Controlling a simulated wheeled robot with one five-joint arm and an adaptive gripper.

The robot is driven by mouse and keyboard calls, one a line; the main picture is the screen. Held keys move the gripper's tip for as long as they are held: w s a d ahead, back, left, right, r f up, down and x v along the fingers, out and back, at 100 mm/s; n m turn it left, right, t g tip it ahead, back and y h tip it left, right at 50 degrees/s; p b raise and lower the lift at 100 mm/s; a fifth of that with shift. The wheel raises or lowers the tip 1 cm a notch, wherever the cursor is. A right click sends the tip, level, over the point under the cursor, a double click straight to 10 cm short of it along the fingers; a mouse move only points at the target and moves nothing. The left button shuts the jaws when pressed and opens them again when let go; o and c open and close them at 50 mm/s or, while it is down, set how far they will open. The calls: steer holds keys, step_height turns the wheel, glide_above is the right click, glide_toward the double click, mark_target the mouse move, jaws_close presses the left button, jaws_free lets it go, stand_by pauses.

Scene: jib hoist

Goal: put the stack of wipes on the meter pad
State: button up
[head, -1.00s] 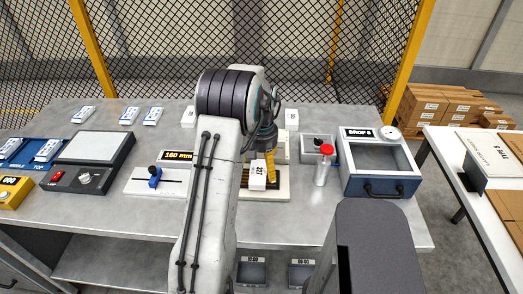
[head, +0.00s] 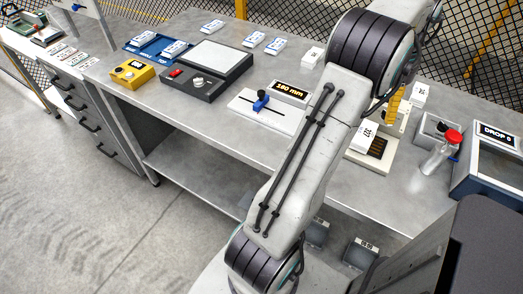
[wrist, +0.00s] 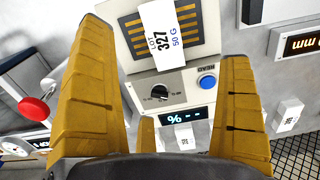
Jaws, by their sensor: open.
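The meter is a beige device with a dark, gold-striped pad (head: 379,147). In the wrist view it also shows a knob, a blue button and a "%" display (wrist: 187,117). A white piece labelled LOT 327 50 G (wrist: 160,40), which I take for the stack of wipes, rests on part of the striped pad (wrist: 187,17). It also shows in the head view (head: 361,137). My gripper (wrist: 165,42) is open, its yellow fingers apart on either side of the piece in the picture. In the head view my gripper (head: 396,105) is partly hidden by my arm, behind the piece.
A slide gauge reading 160 mm (head: 265,108), a dark scale-like device (head: 208,72) and a yellow box (head: 130,72) are to the left. Small white blocks (head: 312,57) stand behind.

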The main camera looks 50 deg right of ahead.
steer(key=w+a+r+n+t+h, duration=0.1)
steer(key=w+a+r+n, duration=0.25)
steer(key=w+a, duration=0.75)
steer(key=w+a+r+n, duration=0.2)
steer(key=w+a+n, duration=0.2)
steer(key=w+a, duration=0.65)
steer(key=w+a+n+t, duration=0.1)
steer(key=w+a+n, duration=0.35)
steer(key=a, duration=0.65)
steer(key=s+a+f+n+t, duration=0.1)
steer(key=s+a+f+n, duration=0.1)
steer(key=a, duration=0.5)
steer(key=s+a+f+n+y, duration=0.1)
steer(key=s+a+f+n, duration=0.1)
steer(key=a, duration=0.4)
steer(key=shift+s+a+f+n+t, duration=0.2)
steer(key=shift+s+a+n+t, duration=0.2)
steer(key=shift+s+n, duration=0.1)
steer(key=shift+d, duration=0.1)
